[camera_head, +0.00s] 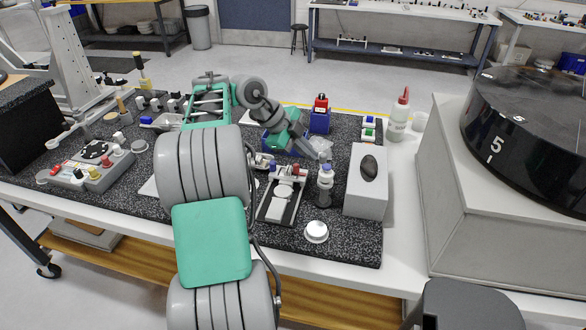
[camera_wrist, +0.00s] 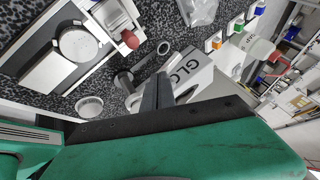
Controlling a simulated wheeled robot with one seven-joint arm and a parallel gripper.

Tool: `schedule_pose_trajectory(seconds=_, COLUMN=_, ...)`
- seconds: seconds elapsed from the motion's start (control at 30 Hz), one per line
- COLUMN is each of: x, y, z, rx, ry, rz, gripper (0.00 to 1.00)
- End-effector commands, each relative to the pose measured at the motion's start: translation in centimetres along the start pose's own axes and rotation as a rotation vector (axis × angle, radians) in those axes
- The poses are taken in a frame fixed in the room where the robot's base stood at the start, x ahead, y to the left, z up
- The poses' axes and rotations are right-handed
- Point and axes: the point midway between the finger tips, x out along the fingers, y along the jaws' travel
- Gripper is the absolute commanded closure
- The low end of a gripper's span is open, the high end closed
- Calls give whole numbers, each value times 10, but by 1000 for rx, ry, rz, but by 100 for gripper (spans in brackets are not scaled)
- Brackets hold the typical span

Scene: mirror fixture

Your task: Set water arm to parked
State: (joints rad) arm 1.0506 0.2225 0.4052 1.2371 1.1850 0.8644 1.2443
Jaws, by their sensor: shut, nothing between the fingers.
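I cannot tell for sure which part is the water arm. A pale fixture (camera_head: 283,194) with round discs stands on the speckled mat, with a blue and a red knob at its far end. In the wrist view the fixture (camera_wrist: 52,72) is at the upper left, with its red knob (camera_wrist: 130,40) at the right edge. My gripper (camera_wrist: 158,88) is shut and empty, beside the glove box (camera_wrist: 190,73) in that view and apart from the fixture. In the head view, my arm reaches over the mat, and my fingertips are hard to make out.
A bottle (camera_head: 325,187) stands right of the fixture, close to the white glove box (camera_head: 365,203). A white round cap (camera_head: 316,232) lies in front. A red-capped wash bottle (camera_head: 398,118) stands behind. A control panel (camera_head: 98,165) with coloured knobs is at left; a black drum (camera_head: 530,135) at right.

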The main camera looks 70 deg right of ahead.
Motion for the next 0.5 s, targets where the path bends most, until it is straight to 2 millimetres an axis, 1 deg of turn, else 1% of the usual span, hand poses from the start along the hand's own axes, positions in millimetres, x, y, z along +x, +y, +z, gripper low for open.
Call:
schedule_pose_trajectory(seconds=0.3, x=10, y=-13, z=-6, rx=-1, ry=-3, rz=-3, gripper=100)
schedule_pose_trajectory(seconds=0.5, x=15, y=-18, z=-10, rx=-1, ry=-2, rz=-2, gripper=100)
